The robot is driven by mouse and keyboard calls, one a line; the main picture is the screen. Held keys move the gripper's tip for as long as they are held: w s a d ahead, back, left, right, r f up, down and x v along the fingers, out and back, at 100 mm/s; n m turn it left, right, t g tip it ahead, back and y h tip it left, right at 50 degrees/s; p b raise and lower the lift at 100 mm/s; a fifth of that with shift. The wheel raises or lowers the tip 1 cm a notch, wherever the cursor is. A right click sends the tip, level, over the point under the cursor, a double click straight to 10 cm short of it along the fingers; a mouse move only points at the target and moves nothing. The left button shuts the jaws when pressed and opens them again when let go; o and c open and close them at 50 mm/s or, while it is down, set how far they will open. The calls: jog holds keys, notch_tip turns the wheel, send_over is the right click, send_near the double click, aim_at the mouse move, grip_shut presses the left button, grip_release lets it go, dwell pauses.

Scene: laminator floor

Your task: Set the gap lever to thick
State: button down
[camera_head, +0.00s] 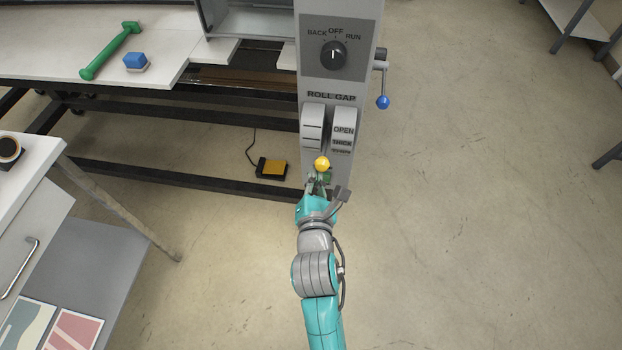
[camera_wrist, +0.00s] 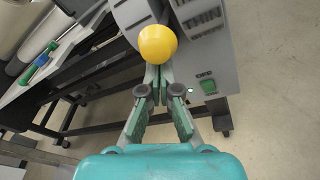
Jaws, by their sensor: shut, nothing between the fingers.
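The gap lever's yellow ball knob (camera_head: 322,163) shows at the lower end of the ROLL GAP panel (camera_head: 331,97). A label plate (camera_head: 344,130) reads OPEN and THICK, with a lower line too small to read. In the wrist view the knob (camera_wrist: 157,44) is large, just beyond my fingertips, and part of the label plate (camera_wrist: 205,15) reads THIN. My gripper (camera_head: 318,184) is below the knob in the head view, shut and empty. My fingertips (camera_wrist: 157,86) are together in the wrist view; whether they touch the knob I cannot tell. The lever's shaft is mostly hidden.
A BACK/OFF/RUN dial (camera_head: 334,55) is above, and a crank with a blue knob (camera_head: 383,102) sticks out right. A yellow foot pedal (camera_head: 272,168) lies on the floor at left. A green-lit switch (camera_wrist: 208,86) is on the column.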

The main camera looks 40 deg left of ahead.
jog(key=shift+r, duration=0.2)
jog(key=shift+r, duration=0.9)
notch_tip(320, 180, down, 4)
jog(key=a, duration=0.2)
jog(key=r+v, duration=0.1)
jog(key=v, duration=1)
jog(key=shift+r, duration=0.3)
jog(key=shift+a, duration=0.1)
